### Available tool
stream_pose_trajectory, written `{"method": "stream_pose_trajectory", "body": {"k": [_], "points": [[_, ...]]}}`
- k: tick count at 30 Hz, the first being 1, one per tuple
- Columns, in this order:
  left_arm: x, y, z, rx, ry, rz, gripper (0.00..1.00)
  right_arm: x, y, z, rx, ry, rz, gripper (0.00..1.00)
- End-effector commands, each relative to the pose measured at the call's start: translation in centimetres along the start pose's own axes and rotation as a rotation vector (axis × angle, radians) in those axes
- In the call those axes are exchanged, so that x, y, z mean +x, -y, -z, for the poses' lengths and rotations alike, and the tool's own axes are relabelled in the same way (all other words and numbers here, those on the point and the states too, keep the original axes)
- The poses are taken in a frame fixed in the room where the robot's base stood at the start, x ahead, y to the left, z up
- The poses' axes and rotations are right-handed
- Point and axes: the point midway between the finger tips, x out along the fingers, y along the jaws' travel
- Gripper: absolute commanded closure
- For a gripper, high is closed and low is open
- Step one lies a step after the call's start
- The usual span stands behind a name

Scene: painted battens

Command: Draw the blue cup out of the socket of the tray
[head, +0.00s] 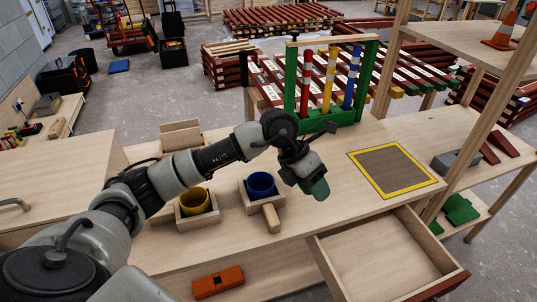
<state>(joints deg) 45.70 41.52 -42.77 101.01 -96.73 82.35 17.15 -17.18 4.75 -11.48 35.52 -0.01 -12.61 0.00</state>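The blue cup (261,183) stands upright in the socket of a small wooden tray (246,201) on the bench. A stubby wooden handle (271,218) points from the tray toward the front. My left arm reaches in from the left, above and behind the cups. My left gripper (316,186) is to the right of the blue cup, apart from it, with its green end pointing down. Its fingers are not clear enough to tell open from shut. My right gripper is not in view.
A yellow cup (195,201) sits in another wooden holder to the left. A green rack (330,118) with coloured posts stands behind. A yellow-bordered mat (393,171) lies clear at right. An open drawer (385,258) juts out in front. An orange block (218,282) lies lower down.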

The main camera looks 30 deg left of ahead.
Motion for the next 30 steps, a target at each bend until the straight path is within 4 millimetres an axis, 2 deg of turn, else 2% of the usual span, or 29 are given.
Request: {"method": "stream_pose_trajectory", "body": {"k": [1,4,7,11,17,24,30], "points": [[-1.9,-2.4,0.2,-0.011,-0.059,-0.13,0.62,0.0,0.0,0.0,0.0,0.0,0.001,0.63],[-5.2,-6.0,1.1,-0.06,-0.166,-0.333,0.62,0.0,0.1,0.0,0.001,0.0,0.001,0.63],[-7.7,-8.1,1.8,-0.106,-0.233,-0.461,0.62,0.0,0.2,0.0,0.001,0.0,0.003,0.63],[-9.0,-9.2,2.3,-0.138,-0.272,-0.531,0.62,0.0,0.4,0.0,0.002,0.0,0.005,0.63],[-7.3,-10.2,3.1,-0.141,-0.279,-0.534,0.62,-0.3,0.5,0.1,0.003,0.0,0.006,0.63],[-3.6,-12.3,4.3,-0.139,-0.278,-0.531,0.62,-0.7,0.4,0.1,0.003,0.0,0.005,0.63],[-1.3,-13.7,5.1,-0.138,-0.276,-0.531,0.62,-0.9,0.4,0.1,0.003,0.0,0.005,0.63]]}}
